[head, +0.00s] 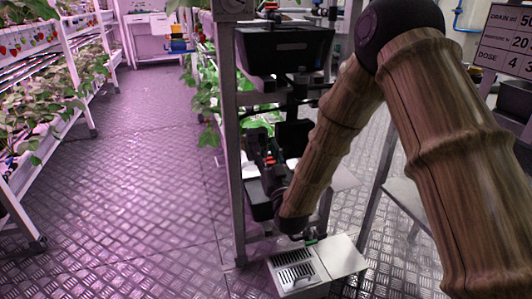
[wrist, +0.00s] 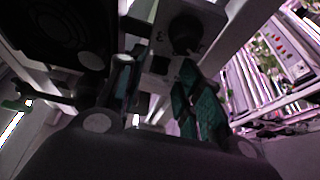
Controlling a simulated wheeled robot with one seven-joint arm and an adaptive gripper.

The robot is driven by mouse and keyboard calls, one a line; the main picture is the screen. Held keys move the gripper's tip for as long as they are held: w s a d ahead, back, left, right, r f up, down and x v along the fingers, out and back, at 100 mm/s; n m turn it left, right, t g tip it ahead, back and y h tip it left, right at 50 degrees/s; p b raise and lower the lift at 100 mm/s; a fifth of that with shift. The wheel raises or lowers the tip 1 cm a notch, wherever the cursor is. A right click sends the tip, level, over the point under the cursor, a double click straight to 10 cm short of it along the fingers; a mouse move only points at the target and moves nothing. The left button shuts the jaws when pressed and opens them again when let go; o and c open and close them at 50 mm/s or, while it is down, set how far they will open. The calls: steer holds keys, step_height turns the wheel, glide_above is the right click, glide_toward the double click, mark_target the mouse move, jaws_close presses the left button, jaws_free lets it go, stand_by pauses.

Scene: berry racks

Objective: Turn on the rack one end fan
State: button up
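In the wrist view, a grey box with a dark round knob (wrist: 186,33) is ahead of my gripper (wrist: 154,64). The two teal-padded fingers stand apart, with nothing visible between them. The knob is beyond the fingertips, nearer the right finger, and appears apart from them. A large dark round housing, probably the fan (wrist: 70,28), fills the upper left. In the head view, part of a grey box (head: 232,9) shows at the top of the rack post. My arm reaches down beside the rack end; its fingers are hard to make out there.
The rack post (head: 232,150) and a black bin (head: 285,50) stand close to my arm. A pale box with a slotted top (head: 335,262) sits low by the rack. Another plant rack (head: 60,70) lines the left. The metal floor aisle (head: 140,170) is clear.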

jaws_close()
